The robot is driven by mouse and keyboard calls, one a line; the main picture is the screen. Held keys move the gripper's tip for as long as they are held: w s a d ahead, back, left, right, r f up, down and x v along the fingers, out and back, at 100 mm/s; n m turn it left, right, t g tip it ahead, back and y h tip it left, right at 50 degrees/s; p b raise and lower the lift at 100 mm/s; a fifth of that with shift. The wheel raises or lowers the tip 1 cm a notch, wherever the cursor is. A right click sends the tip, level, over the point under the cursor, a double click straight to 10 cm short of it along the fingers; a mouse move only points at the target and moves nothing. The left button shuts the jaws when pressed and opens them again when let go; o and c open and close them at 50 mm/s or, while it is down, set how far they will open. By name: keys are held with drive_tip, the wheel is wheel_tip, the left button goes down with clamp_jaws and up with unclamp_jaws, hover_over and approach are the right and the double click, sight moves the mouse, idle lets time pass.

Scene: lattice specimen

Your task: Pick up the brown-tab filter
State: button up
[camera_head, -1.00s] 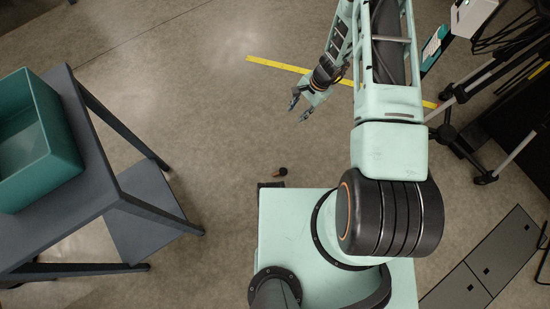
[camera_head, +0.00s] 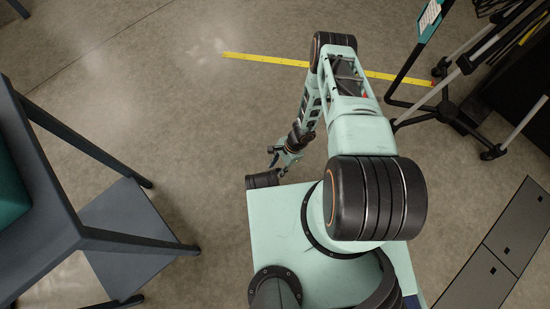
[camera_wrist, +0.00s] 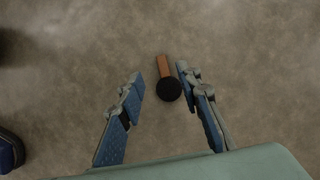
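The brown-tab filter (camera_wrist: 168,85) lies on the floor in the wrist view. It has a round black body with a brown-orange tab pointing away, toward the top of the picture. My gripper (camera_wrist: 160,74) is open, with blue-padded fingers on either side of the filter, nearer the right finger. No contact with it shows, and the height between fingers and floor is hard to judge. In the head view my gripper (camera_head: 277,162) points down low beside my base, and I cannot make out the filter there.
A dark grey table (camera_head: 45,200) with a lower shelf and a teal bin (camera_head: 10,190) stands at the left. A yellow strip (camera_head: 265,59) lies on the floor. Tripod legs (camera_head: 445,108) and grey floor panels (camera_head: 495,255) are at the right. The floor around the filter is clear.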

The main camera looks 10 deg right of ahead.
drive_tip(key=b+x, duration=0.1)
drive_tip(key=x, duration=0.1)
drive_tip(key=b+x, duration=0.1)
drive_tip(key=x, duration=0.1)
drive_tip(key=b+x, duration=0.1)
drive_tip(key=x, duration=0.1)
drive_tip(key=shift+w+d, duration=0.1)
drive_tip(key=shift+w, duration=0.15)
clamp_jaws()
